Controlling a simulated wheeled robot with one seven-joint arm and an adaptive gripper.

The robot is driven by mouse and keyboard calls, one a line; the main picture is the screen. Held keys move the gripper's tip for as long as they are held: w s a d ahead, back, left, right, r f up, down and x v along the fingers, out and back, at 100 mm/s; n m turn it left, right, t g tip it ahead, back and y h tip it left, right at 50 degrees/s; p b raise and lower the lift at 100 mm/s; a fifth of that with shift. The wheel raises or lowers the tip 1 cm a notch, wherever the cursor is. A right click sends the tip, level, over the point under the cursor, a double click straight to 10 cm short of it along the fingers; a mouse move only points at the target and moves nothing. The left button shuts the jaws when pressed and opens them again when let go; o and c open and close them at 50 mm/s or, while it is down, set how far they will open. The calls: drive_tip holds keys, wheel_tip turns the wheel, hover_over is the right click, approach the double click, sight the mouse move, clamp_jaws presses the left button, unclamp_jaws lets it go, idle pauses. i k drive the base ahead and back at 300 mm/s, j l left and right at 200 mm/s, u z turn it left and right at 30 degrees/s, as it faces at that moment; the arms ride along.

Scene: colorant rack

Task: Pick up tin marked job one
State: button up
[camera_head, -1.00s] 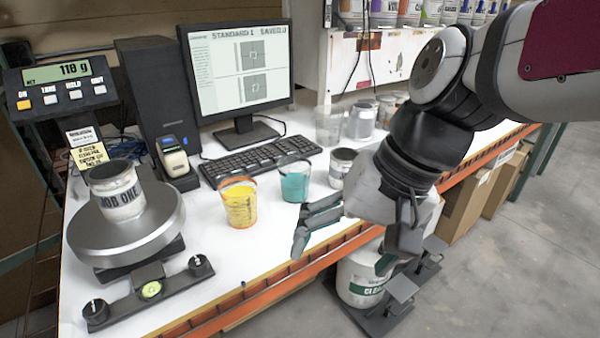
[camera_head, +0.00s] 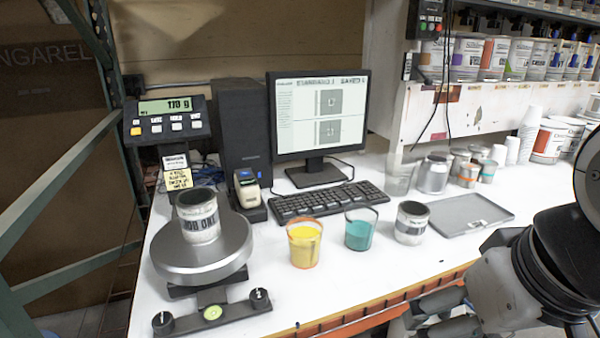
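The tin marked JOB ONE (camera_head: 198,222) stands upright on the round metal pan of the scale (camera_head: 170,262) at the left of the bench. The scale's display (camera_head: 166,106) reads about 110 g. My gripper (camera_head: 436,314) is at the lower right, over the front edge of the bench and well apart from the tin. Its fingers are partly cut off by the bottom of the picture, and I cannot tell how far apart they are.
A yellow cup (camera_head: 304,246), a teal cup (camera_head: 360,232) and another labelled tin (camera_head: 411,224) stand between my gripper and the scale. A keyboard (camera_head: 330,200) and monitor (camera_head: 318,115) are behind. A grey tray (camera_head: 490,222) lies at the right.

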sight(197, 208)
drive_tip(key=i+j+u, duration=0.6)
drive_tip(key=i+j, duration=0.15)
